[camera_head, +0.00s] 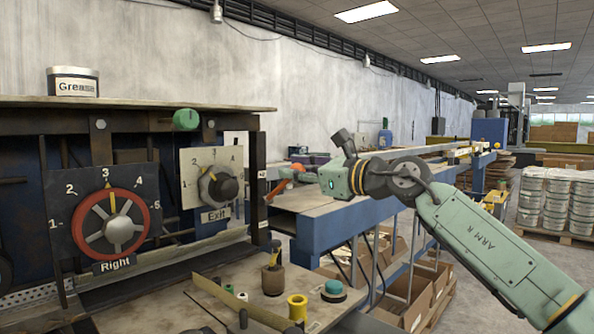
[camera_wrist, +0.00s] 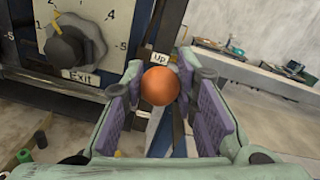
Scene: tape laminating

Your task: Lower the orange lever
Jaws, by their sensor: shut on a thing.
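The orange lever (camera_head: 277,190) is at the right end of the machine, beside the dark post. Its round orange knob (camera_wrist: 160,86) sits between the purple finger pads in the wrist view. My gripper (camera_head: 299,172) reaches in from the right and is shut on the knob; in the wrist view its fingers (camera_wrist: 160,78) stand on both sides of it. A small "UP" label (camera_wrist: 159,58) is just above the knob in that view. Most of the lever's shaft is hidden behind the knob and fingers.
The grey Exit dial (camera_head: 220,187) and red Right dial (camera_head: 117,229) are left of the lever. A blue conveyor frame (camera_head: 340,219) runs behind my gripper. The front worktop holds a yellow spool (camera_head: 297,307) and a green-topped button (camera_head: 333,289).

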